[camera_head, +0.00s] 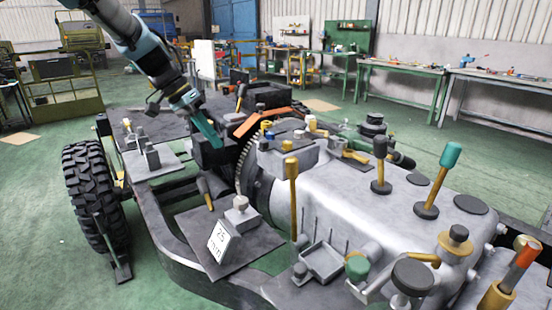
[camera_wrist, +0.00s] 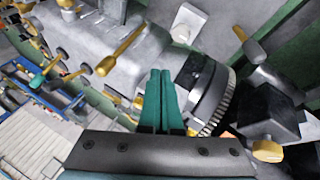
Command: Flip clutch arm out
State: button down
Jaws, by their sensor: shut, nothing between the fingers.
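My gripper (camera_head: 208,133) is shut and empty, its teal fingers pointing down near a dark block beside the toothed flywheel. In the wrist view the fingers (camera_wrist: 158,98) lie together, with the grey housing (camera_wrist: 115,45) beyond and the toothed ring (camera_wrist: 222,105) to the right. An orange bar (camera_head: 248,124) slants just right of the gripper in the head view. Several yellow-handled levers stand on the grey gearbox housing (camera_head: 345,190). I cannot tell for certain which part is the clutch arm. Contact between the fingertips and any part cannot be made out.
A tall yellow lever (camera_head: 292,190) and a teal-knobbed lever (camera_head: 440,175) rise from the gearbox area. A sign reading 25 mm (camera_head: 220,240) stands on a dark plate. A large tyre (camera_head: 92,195) is at left. Green workbenches (camera_head: 400,68) stand far back, with open floor before them.

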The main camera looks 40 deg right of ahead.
jog(key=s+d+r+m+g, duration=0.1)
jog(key=s+d+r+m, duration=0.1)
jog(key=d, duration=0.4)
jog(key=shift+d+r+m+h, duration=0.2)
jog(key=shift+r+m+h, duration=0.1)
jog(key=shift+m, duration=0.1)
jog(key=shift+s+f, duration=0.1)
jog(key=shift+s, duration=0.05)
jog(key=s+d+f+p, duration=0.4)
jog(key=s+d+f, duration=0.1)
jog(key=s+f, duration=0.2)
jog(key=shift+s+f, duration=0.2)
jog(key=shift+s, duration=0.3)
jog(key=shift+s, duration=0.1)
